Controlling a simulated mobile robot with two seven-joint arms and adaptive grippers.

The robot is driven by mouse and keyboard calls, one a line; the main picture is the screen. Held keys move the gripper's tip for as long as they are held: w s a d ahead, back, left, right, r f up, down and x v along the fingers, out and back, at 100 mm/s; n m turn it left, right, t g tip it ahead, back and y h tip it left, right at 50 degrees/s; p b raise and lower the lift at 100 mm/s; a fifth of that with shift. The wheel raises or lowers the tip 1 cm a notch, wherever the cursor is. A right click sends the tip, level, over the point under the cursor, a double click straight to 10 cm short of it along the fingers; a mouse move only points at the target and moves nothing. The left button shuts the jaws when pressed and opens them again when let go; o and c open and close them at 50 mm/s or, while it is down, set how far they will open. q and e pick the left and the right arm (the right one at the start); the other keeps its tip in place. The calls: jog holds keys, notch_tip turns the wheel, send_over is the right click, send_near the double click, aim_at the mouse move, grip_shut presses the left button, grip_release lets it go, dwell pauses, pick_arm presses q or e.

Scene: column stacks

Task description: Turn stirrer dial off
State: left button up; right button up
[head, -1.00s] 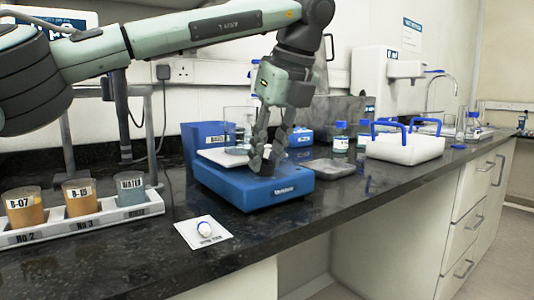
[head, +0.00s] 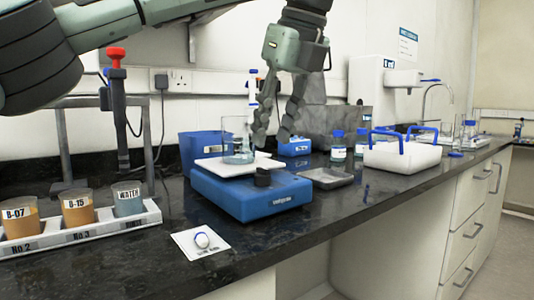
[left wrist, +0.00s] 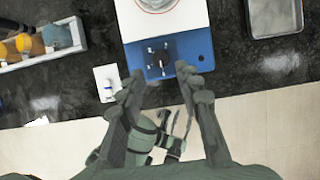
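The stirrer (head: 235,197) is a blue box with a white top plate on the bench, with a glass beaker of liquid (head: 237,145) on the plate. My right gripper does not show in the head view.
A white rack (head: 80,232) with labelled cups is at the left. A small white card (head: 201,243) with a stir bar-like item lies before the stirrer. A grey tray (head: 326,178), bottles (head: 338,155) and a white box with blue handles (head: 402,156) are to the right.

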pick_arm(q)
jog(key=v, duration=0.5)
jog(key=shift+r, duration=0.15)
jog(key=shift+s, duration=0.1)
